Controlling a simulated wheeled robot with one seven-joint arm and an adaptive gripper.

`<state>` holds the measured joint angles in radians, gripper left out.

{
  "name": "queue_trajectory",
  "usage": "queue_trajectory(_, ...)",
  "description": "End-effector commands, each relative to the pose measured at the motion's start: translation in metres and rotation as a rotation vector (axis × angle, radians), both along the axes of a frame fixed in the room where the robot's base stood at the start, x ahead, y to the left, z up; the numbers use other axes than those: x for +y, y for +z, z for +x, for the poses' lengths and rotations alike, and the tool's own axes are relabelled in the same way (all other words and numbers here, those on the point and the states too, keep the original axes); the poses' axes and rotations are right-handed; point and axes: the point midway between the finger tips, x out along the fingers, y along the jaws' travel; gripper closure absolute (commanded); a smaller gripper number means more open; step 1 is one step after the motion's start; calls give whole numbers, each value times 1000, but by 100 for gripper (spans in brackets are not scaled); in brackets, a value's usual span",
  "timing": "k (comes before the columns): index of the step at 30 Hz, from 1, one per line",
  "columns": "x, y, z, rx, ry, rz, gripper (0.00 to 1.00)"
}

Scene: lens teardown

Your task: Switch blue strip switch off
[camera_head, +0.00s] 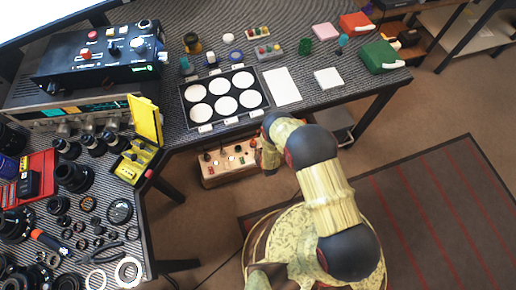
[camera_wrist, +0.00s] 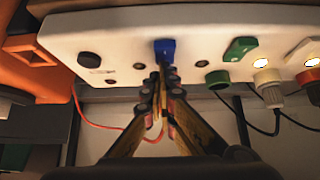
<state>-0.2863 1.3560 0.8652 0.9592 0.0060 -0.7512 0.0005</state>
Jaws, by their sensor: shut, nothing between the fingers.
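The blue switch (camera_wrist: 165,48) sits on the white front face of a switch strip (camera_wrist: 115,42) in the wrist view. My gripper (camera_wrist: 162,76) is shut and empty, with its fingertips right at the lower edge of the blue switch. I cannot tell whether they touch it. Whether the blue switch is on or off is not clear.
On the strip, a green switch (camera_wrist: 241,48), lit sockets with plugs (camera_wrist: 267,80) and cables lie right of the blue switch. An orange object (camera_wrist: 35,60) stands at far left. The table (camera_head: 375,80) overhangs nearby.

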Motion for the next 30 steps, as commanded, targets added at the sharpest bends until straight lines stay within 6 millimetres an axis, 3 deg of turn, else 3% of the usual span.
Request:
queue_trajectory(1,-2,-3,-8,30,0,-9,100)
queue_trajectory(9,-3,-5,-13,102,0,-29,100)
queue_trajectory(22,-3,-4,-12,102,0,-29,100)
queue_trajectory(30,-6,-5,-23,103,0,-30,100)
